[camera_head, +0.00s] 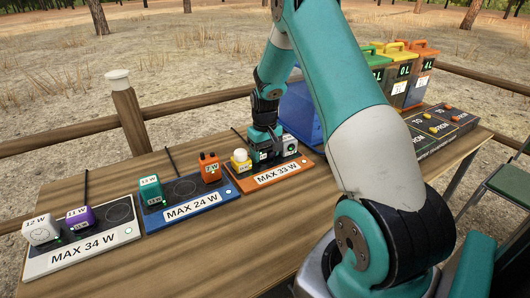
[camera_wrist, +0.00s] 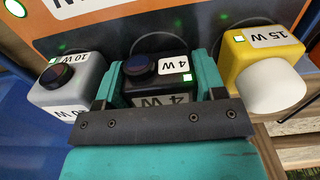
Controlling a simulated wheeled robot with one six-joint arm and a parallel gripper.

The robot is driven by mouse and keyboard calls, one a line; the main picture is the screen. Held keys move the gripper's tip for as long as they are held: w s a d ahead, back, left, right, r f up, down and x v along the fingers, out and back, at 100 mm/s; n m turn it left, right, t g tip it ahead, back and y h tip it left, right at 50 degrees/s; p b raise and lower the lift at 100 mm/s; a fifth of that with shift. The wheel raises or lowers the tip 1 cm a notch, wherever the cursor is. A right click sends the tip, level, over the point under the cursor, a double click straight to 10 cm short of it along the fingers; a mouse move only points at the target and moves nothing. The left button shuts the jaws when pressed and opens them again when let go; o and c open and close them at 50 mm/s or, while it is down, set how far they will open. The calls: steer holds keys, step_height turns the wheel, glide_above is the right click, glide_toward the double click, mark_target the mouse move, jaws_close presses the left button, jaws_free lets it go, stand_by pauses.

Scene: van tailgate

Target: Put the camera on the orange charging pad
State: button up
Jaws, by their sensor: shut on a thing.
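The orange charging pad (camera_head: 243,184), labelled MAX 33 W, lies on the wooden table in the head view. Its orange edge and dark charging spots also show at the top of the wrist view (camera_wrist: 95,40). My gripper (camera_wrist: 160,75) points down over the pad's middle, with its teal fingers either side of a black device marked 4 W (camera_wrist: 160,82). The device has a round dark lens and a lit green light; I take it for the camera. It looks upright, at or very near the pad's surface. Contact underneath is hidden.
On the pad, a grey 10 W device (camera_wrist: 70,85) and a yellow 15 W lamp (camera_wrist: 262,65) flank my gripper closely. Blue MAX 24 W (camera_head: 158,220) and white MAX 34 W (camera_head: 80,259) pads hold other devices. A blue bin (camera_head: 300,108) stands behind.

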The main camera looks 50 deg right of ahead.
steer(key=shift+f, duration=0.15)
steer(key=o, duration=0.7)
step_height(320, 180, up, 12)
steer(key=s+a+r+n+t+y, duration=0.1)
steer(key=s+a+r+n, duration=0.2)
steer(key=a, duration=0.7)
steer(key=s+a+r+n+y, duration=0.15)
steer(key=a+r, duration=0.25)
steer(key=a, duration=0.6)
steer(key=s+a+r+n+y, duration=0.1)
steer(key=s+a+n, duration=0.1)
steer(key=s+a, duration=0.6)
steer(key=s+a+r+n+g, duration=0.1)
steer(key=s+a+n, duration=0.2)
steer(key=s+a, duration=0.4)
steer(key=s, duration=0.5)
steer(key=shift+s+a+r+y, duration=0.2)
steer(key=shift+a+r+y, duration=0.15)
steer(key=shift+a, duration=0.05)
